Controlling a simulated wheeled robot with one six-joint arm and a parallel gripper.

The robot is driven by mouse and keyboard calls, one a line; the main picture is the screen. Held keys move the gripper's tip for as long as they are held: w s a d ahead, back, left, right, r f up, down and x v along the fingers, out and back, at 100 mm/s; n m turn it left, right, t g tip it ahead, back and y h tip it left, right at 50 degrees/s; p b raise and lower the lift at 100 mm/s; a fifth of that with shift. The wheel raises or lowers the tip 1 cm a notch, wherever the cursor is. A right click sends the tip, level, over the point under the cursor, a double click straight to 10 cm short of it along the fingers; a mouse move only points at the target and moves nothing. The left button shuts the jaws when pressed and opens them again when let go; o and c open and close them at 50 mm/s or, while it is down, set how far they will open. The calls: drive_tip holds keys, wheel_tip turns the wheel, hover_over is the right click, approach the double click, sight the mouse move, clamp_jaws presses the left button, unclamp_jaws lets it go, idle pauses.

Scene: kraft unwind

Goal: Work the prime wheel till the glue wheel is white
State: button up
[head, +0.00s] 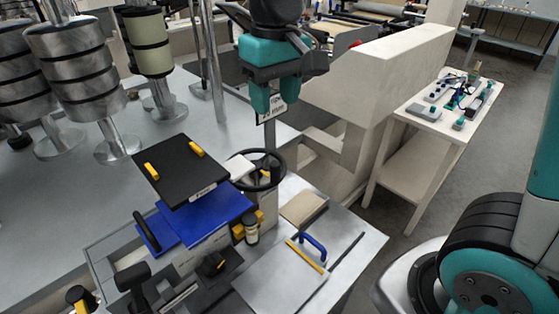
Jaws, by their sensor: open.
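A black handwheel (272,156), which looks like the prime wheel, stands at the middle of the head view beside the black and blue plates. A small white piece (240,167) lies at the wheel's left side. I cannot tell which part is the glue wheel, or its colour; a pale banded roller (149,45) stands at upper left.
Metal rollers (88,70) stand at left. A black plate (180,172) with yellow grips overhangs a blue plate (208,222). A metal plate (275,278) with a blue handle is in front. A beige machine housing (375,75) and side table (425,124) stand right. Grey floor is open between.

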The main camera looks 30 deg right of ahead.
sight(275, 163)
drive_tip(key=shift+m, duration=0.3)
drive_tip(key=f, duration=0.5)
drive_tip(key=w+f+p, duration=0.1)
drive_tip(key=f, duration=0.5)
drive_tip(key=f+p, duration=0.1)
drive_tip(key=f, duration=0.5)
drive_tip(key=shift+w+d, duration=0.2)
drive_tip(key=shift+d, duration=0.05)
drive_tip(key=shift+c, duration=0.5)
clamp_jaws()
